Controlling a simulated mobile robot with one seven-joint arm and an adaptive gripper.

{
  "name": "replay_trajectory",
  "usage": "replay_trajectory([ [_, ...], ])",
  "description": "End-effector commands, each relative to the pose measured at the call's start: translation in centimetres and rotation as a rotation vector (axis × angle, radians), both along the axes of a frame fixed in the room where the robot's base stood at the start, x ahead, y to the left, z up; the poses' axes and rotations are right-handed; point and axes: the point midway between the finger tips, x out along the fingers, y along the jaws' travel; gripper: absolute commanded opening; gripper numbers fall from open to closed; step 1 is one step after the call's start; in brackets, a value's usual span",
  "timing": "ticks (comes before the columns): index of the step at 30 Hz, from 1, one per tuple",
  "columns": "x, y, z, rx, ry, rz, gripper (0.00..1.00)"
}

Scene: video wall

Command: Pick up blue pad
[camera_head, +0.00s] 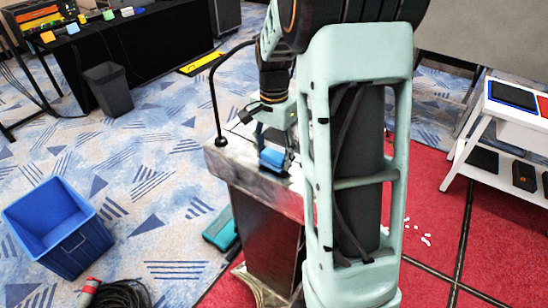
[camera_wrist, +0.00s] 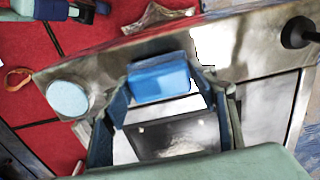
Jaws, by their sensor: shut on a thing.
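The blue pad (camera_wrist: 158,78) is a small blue block in the upper middle of the wrist view, between the two fingers of my gripper (camera_wrist: 161,88). The fingers are shut on it, one at each end. In the head view the blue pad (camera_head: 272,158) shows at the front edge of the lectern top, below my gripper (camera_head: 273,147). I cannot tell whether the pad touches the surface or is just above it. My arm hides part of the lectern in the head view.
The grey lectern (camera_head: 226,163) carries a thin black microphone (camera_head: 214,100). A light blue round object (camera_wrist: 67,98) lies on the lectern top. A blue bin (camera_head: 88,240) stands left on the carpet. A white shelf (camera_head: 500,130) stands right. Carpet left of the lectern is mostly clear.

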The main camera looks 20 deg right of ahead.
Motion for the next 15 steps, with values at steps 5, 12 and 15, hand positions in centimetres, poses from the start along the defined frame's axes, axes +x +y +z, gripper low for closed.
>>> replay_trajectory([
  [5, -0.3, -0.9, 3.3, -0.002, -0.006, -0.004, 0.31],
  [12, -2.5, -5.1, 8.6, -0.002, -0.006, -0.006, 0.31],
  [15, -3.7, -7.5, 9.5, -0.001, -0.003, -0.007, 0.31],
])
